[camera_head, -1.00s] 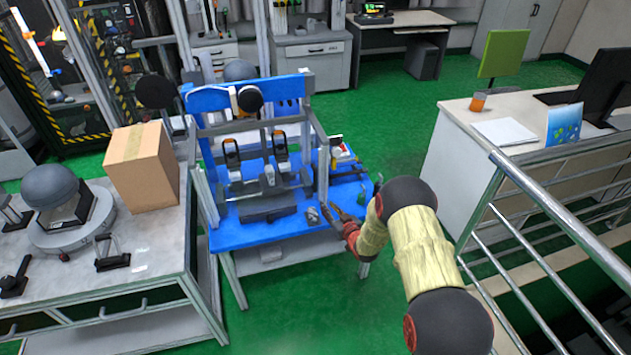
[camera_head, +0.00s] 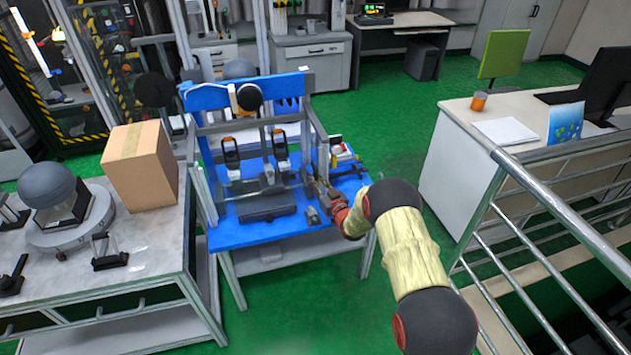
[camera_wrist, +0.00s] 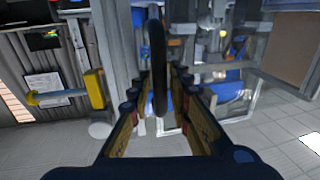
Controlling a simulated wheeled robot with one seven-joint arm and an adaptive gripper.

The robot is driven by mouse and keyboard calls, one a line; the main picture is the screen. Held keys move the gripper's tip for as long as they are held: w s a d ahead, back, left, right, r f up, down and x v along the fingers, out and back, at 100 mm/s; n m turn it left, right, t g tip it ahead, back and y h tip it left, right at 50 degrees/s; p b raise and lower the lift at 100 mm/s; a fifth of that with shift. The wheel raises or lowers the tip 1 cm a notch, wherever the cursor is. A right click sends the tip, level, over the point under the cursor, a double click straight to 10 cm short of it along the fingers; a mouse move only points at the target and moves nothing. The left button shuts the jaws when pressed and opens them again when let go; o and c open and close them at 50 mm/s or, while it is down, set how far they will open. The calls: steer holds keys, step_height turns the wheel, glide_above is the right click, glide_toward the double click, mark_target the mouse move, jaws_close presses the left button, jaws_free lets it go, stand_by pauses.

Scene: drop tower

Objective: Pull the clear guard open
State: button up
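The clear guard is hard to make out; a grey frame (camera_head: 322,150) stands on the blue workstation (camera_head: 255,232), and thin framed edges show beyond my fingers in the wrist view. My gripper (camera_head: 316,186) is at the right front side of this frame in the head view. In the wrist view my gripper (camera_wrist: 161,80) has its two fingers apart. A dark upright bar-like handle (camera_wrist: 158,62) lies between them, with visible gaps on both sides. I cannot tell whether either finger touches it.
A cardboard box (camera_head: 140,165) and a dark dome device (camera_head: 50,190) stand on the left table. A metal railing (camera_head: 560,222) runs along the right, in front of a white desk (camera_head: 455,140). Green floor is free between the workstation and the desk.

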steer(key=shift+c, duration=1.3)
jaws_close()
